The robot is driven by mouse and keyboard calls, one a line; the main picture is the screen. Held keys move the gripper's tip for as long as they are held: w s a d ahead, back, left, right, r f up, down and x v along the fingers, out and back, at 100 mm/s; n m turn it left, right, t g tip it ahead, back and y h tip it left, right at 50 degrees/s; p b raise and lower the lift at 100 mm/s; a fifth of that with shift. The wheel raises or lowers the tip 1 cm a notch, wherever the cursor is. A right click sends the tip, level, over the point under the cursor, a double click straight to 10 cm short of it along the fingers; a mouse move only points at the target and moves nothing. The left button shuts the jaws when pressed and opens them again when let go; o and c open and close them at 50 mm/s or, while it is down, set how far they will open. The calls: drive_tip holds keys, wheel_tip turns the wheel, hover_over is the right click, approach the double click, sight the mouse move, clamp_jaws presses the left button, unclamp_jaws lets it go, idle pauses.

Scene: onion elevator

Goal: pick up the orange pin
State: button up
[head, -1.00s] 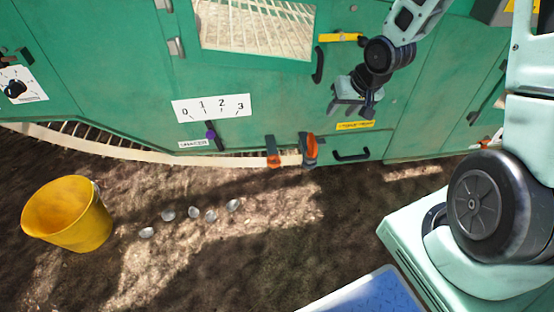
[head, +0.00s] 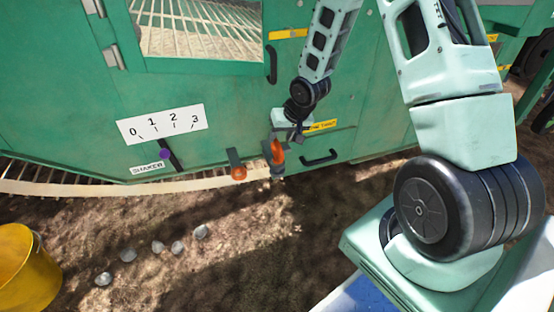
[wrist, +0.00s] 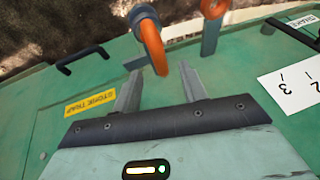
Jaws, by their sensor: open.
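My gripper (wrist: 161,70) is open, with a grey finger to each side and nothing held. In the head view my gripper (head: 286,134) is right beside the pin and partly overlaps it. I cannot tell whether they touch.
A grey bracket with an orange end (head: 238,172) hangs left of the pin. A black handle (head: 320,158) and yellow label (head: 320,126) are to the right. A shaker lever (head: 168,153), yellow bucket (head: 28,270) and several pale onions (head: 158,247) are left.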

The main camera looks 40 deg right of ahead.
sight(278, 142)
drive_tip(key=b+x, duration=0.3)
drive_tip(key=x, duration=0.2)
drive_tip(key=shift+f+b, duration=0.15)
drive_tip(key=shift+b, duration=0.2)
clamp_jaws()
